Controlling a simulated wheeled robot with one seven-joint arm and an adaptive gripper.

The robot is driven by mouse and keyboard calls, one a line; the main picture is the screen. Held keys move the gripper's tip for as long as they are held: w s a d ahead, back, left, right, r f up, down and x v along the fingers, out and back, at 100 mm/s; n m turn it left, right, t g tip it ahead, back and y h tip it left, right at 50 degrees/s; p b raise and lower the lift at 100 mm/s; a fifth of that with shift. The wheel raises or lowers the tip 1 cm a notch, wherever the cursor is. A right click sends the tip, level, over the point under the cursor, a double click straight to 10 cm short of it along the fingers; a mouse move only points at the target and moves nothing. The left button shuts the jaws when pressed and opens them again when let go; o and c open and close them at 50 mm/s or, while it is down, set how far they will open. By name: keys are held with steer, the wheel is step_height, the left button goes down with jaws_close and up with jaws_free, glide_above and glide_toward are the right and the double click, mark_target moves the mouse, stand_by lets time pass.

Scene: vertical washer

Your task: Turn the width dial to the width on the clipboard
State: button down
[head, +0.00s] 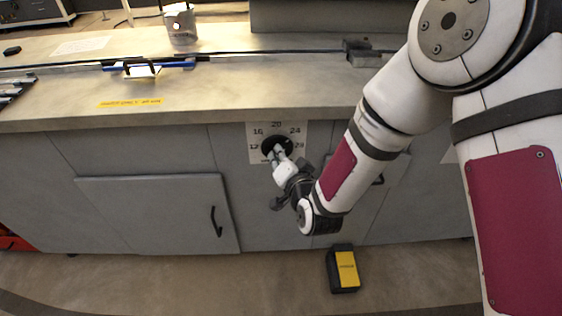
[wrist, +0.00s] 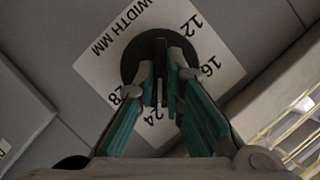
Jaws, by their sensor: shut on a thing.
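The width dial (head: 275,143) is a round black knob on a white number plate (head: 255,130) on the cabinet front. The dial also shows in the wrist view (wrist: 133,62), with "WIDTH MM" and 12, 16, 24 and 28 legible on the plate. My fingers cover where 20 is. My gripper (head: 277,156) is shut on the dial's narrow raised grip (wrist: 160,75), one finger on each side. I cannot tell exactly which number the dial points to. A pale sheet (head: 82,46), possibly the clipboard, lies on the worktop; its writing is too small to read.
Cabinet doors with black handles (head: 215,222) flank the dial. A black and yellow box (head: 343,268) is on the floor below.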

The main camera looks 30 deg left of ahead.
steer(key=shift+f+m+y+b, duration=0.15)
steer(key=shift+m+y+b, duration=0.15)
steer(key=shift+m+b, duration=0.15)
steer(key=shift+s, duration=0.1)
steer(key=c, duration=2)
jaws_free()
steer(key=shift+o, duration=0.2)
steer(key=v, duration=0.7)
steer(key=shift+d, duration=0.2)
